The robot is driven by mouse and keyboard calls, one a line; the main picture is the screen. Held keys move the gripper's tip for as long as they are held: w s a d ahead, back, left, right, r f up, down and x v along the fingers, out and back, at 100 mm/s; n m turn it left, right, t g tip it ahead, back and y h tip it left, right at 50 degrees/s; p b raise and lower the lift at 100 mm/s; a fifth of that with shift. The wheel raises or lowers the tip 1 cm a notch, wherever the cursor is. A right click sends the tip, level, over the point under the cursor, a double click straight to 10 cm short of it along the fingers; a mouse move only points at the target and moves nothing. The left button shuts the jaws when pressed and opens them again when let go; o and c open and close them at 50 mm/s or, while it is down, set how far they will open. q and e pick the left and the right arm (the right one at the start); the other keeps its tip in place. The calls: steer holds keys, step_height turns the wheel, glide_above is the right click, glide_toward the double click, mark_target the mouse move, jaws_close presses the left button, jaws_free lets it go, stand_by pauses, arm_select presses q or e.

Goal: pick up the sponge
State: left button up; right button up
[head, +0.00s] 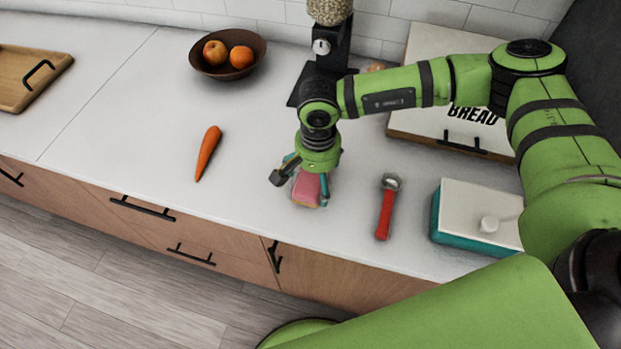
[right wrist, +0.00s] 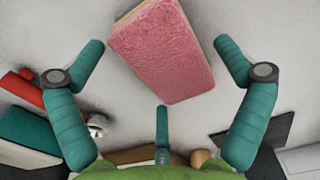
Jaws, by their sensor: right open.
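The sponge (head: 307,190) is a pink block on the white counter, near its front edge in the head view. In the right wrist view the sponge (right wrist: 163,52) shows its pink face and a thin yellow edge, tilted, at the top centre. My right gripper (head: 300,190) is directly over the sponge, pointing down. In the right wrist view its teal fingers (right wrist: 160,60) are spread wide, with the sponge between the two side fingers and gaps on both sides. It cannot be seen whether any finger touches it. My left gripper is not in view.
A carrot (head: 208,152) lies left of the sponge, and a red-handled peeler or opener (head: 386,208) lies right. Further right are a teal box with a white lid (head: 470,213) and a bread box (head: 420,130). A grinder (head: 331,45) and fruit bowl (head: 228,68) stand behind.

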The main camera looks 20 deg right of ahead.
mark_target(317, 178)
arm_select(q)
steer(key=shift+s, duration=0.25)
arm_select(e)
steer(key=c, duration=0.9)
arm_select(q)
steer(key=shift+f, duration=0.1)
arm_select(e)
steer(key=shift+r, duration=0.1)
steer(key=shift+r+b, duration=0.45)
steer(key=shift+r, duration=0.05)
step_height(317, 178, up, 3)
steer(key=shift+f+b, duration=0.2)
steer(key=shift+b, duration=0.6)
arm_select(q)
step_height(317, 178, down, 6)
steer(key=b, duration=0.4)
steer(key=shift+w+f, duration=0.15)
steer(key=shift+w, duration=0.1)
arm_select(e)
steer(key=s+d+r, duration=0.3)
steer(key=d+r, duration=0.4)
steer(key=d, duration=0.4)
steer(key=shift+s+r, duration=0.15)
steer(key=shift+r, duration=0.05)
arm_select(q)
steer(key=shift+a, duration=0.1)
arm_select(e)
steer(key=shift+c, duration=0.4)
